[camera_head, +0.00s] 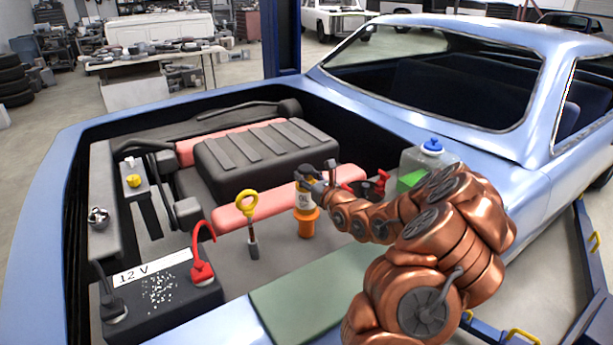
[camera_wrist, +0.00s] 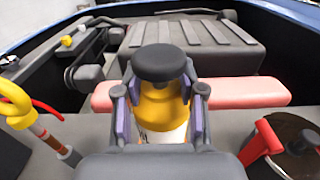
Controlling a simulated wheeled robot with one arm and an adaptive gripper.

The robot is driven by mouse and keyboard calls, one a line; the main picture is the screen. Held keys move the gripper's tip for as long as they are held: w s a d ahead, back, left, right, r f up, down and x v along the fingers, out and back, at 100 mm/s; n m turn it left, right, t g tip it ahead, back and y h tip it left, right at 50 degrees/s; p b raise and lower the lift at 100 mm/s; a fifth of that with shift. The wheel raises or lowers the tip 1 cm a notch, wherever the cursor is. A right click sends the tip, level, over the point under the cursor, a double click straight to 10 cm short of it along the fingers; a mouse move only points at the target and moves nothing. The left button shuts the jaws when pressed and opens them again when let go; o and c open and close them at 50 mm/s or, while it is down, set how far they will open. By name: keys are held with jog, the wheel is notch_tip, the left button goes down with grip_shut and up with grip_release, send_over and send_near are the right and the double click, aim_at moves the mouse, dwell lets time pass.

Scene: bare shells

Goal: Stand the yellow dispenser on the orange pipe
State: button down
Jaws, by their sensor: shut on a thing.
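The yellow dispenser (camera_head: 304,200) has a white label with dark lettering. In the wrist view the dispenser (camera_wrist: 158,112) shows its yellow shoulder and a black cap on top. My gripper (camera_wrist: 160,100) is shut on it, with one finger on each side below the cap. The dispenser looks upright. The orange pipe (camera_head: 308,224) rises from the engine bay right under it. The dispenser's bottom meets the pipe's flared rim in the head view, but I cannot tell whether it rests there. The pipe is hidden in the wrist view.
A yellow-ringed dipstick (camera_head: 247,207) stands left of the pipe. A 12 V battery (camera_head: 160,290) with a red clamp sits front left. A red-handled cap (camera_wrist: 262,140) and a blue-capped tank (camera_head: 432,150) are to the right. The ribbed engine cover (camera_head: 265,155) lies behind.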

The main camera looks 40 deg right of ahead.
jog(key=shift+f, duration=0.25)
jog(key=c, duration=0.7)
grip_release()
jog(key=shift+s, duration=0.25)
jog(key=shift+s+a+b, duration=0.2)
jog(key=shift+s+b, duration=0.65)
jog(key=shift+s, duration=2.05)
jog(key=shift+s+a+b, duration=0.15)
jog(key=shift+s+b, duration=0.7)
jog(key=shift+s, duration=2)
